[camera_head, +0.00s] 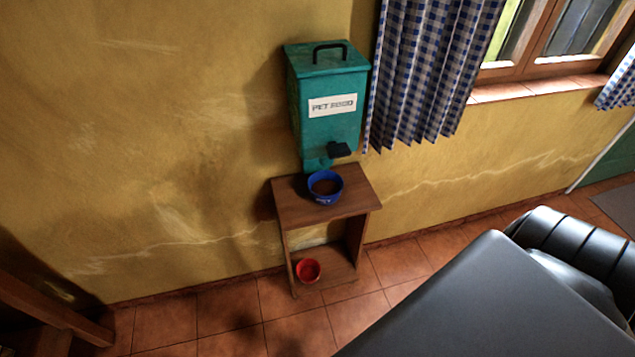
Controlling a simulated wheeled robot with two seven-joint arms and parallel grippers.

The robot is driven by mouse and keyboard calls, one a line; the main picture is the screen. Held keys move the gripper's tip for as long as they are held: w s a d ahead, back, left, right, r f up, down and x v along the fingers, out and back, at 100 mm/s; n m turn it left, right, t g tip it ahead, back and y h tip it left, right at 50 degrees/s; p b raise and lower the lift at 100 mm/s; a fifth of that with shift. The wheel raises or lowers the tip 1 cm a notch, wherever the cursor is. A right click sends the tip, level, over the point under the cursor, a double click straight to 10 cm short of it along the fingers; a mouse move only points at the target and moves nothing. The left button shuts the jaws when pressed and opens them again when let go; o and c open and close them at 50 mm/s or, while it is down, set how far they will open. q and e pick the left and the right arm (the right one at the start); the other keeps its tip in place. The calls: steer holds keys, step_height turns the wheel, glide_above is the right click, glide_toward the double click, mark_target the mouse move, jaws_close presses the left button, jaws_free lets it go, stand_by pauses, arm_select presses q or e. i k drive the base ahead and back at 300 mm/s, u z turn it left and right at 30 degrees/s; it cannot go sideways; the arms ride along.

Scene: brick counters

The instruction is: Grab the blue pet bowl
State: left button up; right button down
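The blue pet bowl (325,198) stands upright on the top of a small wooden stand (289,213) against the yellow wall. It has white lettering on its front and brown contents inside. A teal pet food dispenser (312,106) with a white label and a dark spout is on the wall right above the bowl. Neither my left nor my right gripper shows in the head view.
A red bowl (308,271) sits on the stand's lower shelf. Blue checked curtains (425,75) hang right of the dispenser, beside a window. Wooden furniture (50,312) stands at the lower left. Tiled floor (235,312) is clear before the stand.

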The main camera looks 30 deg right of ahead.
mark_target(325, 188)
steer(key=z, duration=2.5)
steer(key=i, duration=0.95)
steer(key=u, duration=2.35)
